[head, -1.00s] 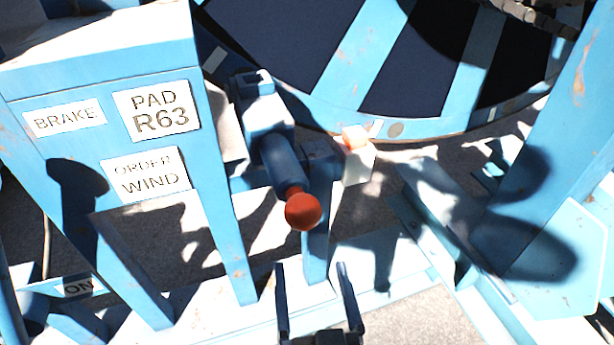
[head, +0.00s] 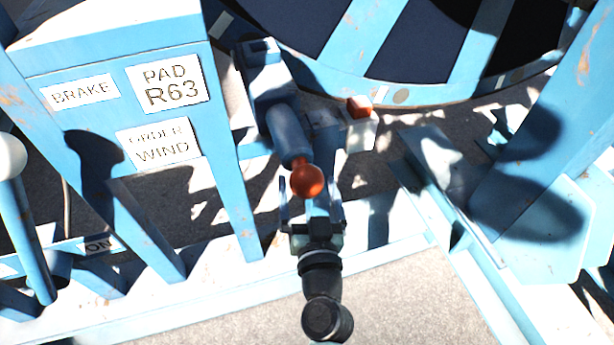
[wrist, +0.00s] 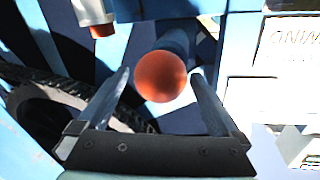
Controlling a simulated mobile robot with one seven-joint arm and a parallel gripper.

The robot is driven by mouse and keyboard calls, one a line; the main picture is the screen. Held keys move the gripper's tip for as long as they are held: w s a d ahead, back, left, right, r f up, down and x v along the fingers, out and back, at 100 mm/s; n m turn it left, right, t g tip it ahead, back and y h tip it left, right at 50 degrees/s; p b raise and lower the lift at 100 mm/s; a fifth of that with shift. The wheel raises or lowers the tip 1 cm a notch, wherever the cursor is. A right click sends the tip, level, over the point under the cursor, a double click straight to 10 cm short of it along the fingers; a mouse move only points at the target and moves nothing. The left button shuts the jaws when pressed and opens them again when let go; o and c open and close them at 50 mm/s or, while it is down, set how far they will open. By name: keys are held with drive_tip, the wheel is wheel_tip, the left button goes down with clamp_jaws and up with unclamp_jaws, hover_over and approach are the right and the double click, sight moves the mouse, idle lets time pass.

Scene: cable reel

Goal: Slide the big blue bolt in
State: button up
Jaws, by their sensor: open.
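The big blue bolt (head: 288,135) is a thick cylinder in a blue housing (head: 266,75) below the reel. Its near end carries an orange-red ball knob (head: 307,181). My gripper (head: 311,190) is open, with one finger on each side of the knob. In the wrist view the knob (wrist: 161,76) sits between the open fingers, with visible gaps on both sides. The bolt's shaft (wrist: 178,40) shows partly behind it. The bolt's far end is hidden in the housing.
A white block with an orange top (head: 359,132) stands just right of the bolt. A blue panel with signs (head: 120,60) is at the left. A white-knobbed lever (head: 22,220) stands far left. The big reel (head: 420,90) fills the back; a blue post (head: 550,130) rises at right.

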drive_tip(key=shift+w+a, duration=0.1)
drive_tip(key=shift+w, duration=0.6)
drive_tip(key=shift+c, duration=0.3)
clamp_jaws()
drive_tip(key=shift+w, duration=0.1)
